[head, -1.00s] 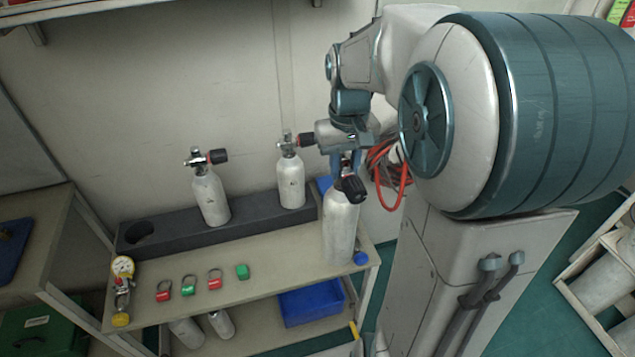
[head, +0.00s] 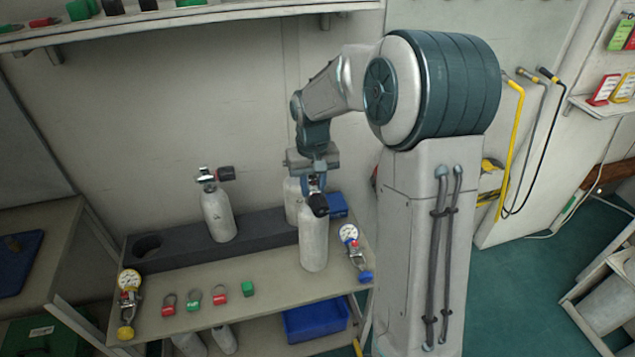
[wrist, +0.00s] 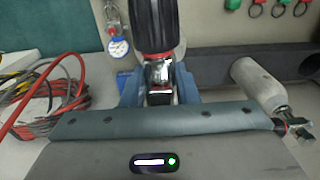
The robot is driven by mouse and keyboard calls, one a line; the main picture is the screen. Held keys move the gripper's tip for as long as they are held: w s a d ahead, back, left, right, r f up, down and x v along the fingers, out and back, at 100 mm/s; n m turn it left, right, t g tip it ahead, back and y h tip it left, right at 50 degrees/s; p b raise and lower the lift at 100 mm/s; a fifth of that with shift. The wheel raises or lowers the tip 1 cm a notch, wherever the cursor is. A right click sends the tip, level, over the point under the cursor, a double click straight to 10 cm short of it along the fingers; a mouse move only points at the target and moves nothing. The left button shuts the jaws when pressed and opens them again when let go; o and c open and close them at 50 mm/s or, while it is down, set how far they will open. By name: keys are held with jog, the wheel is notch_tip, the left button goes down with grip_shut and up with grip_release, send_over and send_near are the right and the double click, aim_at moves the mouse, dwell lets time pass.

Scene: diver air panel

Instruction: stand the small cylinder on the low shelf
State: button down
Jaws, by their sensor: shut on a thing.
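My gripper (head: 315,188) is shut on the valve at the top of a grey cylinder (head: 313,243), which hangs upright over the right part of the bench top. I cannot tell whether its base touches the bench. In the wrist view, my gripper's blue fingers (wrist: 158,88) close on the valve, and its black knob (wrist: 153,25) hides most of the cylinder. The low shelf (head: 262,336) lies under the bench top, partly hidden by it. Two cylinders, one of them here (head: 223,340), show on that shelf.
A dark rack (head: 185,245) along the wall holds a cylinder (head: 218,215) and another half hidden behind my gripper. A blue bin (head: 315,320) sits on the low shelf. Gauges (head: 348,235) and several coloured tags (head: 193,300) lie on the bench. Red hoses (wrist: 45,95) lie at left in the wrist view.

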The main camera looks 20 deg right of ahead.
aim_at(313, 224)
jog(key=shift+f, duration=1.8)
jog(key=c, duration=1.1)
grip_release()
jog(key=shift+f, duration=0.1)
